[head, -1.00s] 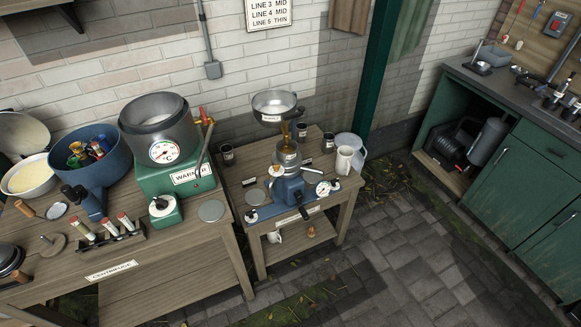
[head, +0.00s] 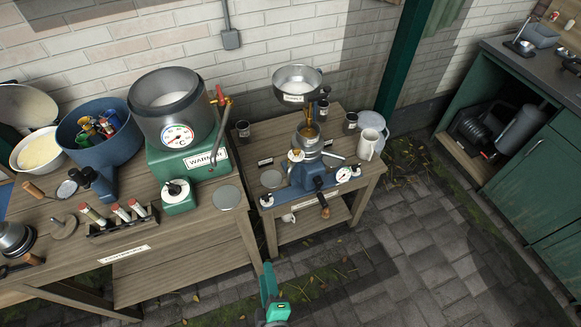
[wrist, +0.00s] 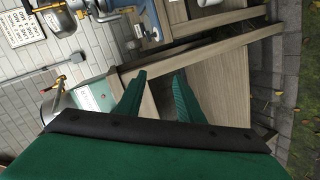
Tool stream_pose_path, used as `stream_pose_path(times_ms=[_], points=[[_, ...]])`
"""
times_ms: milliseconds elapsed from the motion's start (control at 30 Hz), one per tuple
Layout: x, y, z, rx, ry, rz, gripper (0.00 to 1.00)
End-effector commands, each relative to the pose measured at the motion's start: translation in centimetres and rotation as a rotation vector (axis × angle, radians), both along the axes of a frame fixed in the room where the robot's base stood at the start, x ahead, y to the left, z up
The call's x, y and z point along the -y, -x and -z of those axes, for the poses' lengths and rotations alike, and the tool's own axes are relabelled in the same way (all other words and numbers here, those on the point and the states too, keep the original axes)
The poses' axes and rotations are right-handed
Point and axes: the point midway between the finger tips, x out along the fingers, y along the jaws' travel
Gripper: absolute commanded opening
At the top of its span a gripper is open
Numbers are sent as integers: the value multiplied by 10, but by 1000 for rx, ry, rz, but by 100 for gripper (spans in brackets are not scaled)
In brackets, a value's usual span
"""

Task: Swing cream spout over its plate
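The separator (head: 308,177) stands on the small wooden table in the head view, with a blue base, a metal body and a steel bowl (head: 298,84) above. A short metal spout (head: 333,154) points right from its body; I cannot tell whether it is the cream spout. A grey round plate (head: 271,179) lies left of the base; whether it is the spout's plate is unclear. My gripper (head: 269,277) is low in front of the tables, apart from the separator. In the wrist view its green fingers (wrist: 160,76) are apart with nothing between them.
The green warmer (head: 180,161) and a blue tub (head: 98,137) stand on the larger table at left. A white jug (head: 369,143) stands right of the separator. The crank handle (head: 322,206) sticks out in front. Paving at right is open.

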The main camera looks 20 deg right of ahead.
Motion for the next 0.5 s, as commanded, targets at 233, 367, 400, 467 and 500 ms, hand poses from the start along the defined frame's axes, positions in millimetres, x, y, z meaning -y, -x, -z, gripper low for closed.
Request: stream_pose_path(times_ms=[233,367,400,467,500], points=[[28,-88,6,-125,532,-86,34],[47,-130,-3,-218,791,-112,34],[53,-142,-7,-252,868,-120,34],[62,-160,-16,-304,978,-128,34],[68,-172,-22,-342,1048,-134,34]])
